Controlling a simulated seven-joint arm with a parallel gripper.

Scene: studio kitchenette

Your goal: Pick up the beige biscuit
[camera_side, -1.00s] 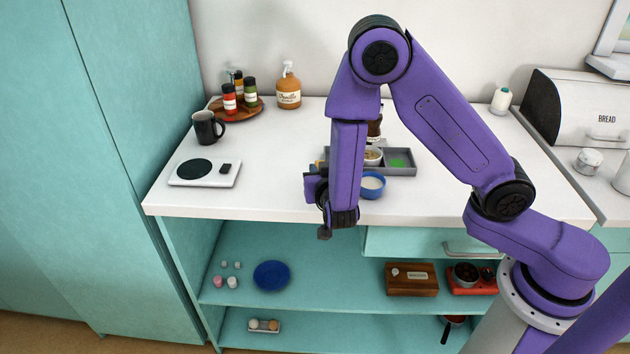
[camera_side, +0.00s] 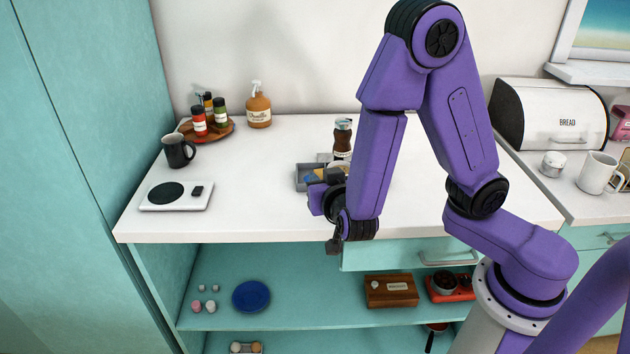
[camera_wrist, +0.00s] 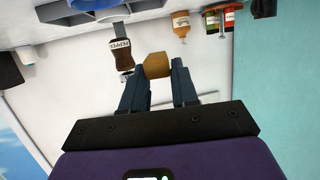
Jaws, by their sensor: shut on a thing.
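The beige biscuit (camera_wrist: 157,65) is a tan, blocky piece with angled edges. In the wrist view it sits between my two dark fingertips, which are shut on it. In the side view my gripper (camera_side: 321,183) is at the front of the grey tray (camera_side: 300,183), above the worktop. The biscuit cannot be made out clearly there, and my arm hides the right part of the tray.
A pepper bottle (camera_side: 343,139) stands behind the tray; it also shows in the wrist view (camera_wrist: 121,53). A white scale (camera_side: 176,196), black mug (camera_side: 178,151), spice jars and vanilla bottle (camera_side: 258,106) stand left. The worktop between scale and tray is clear.

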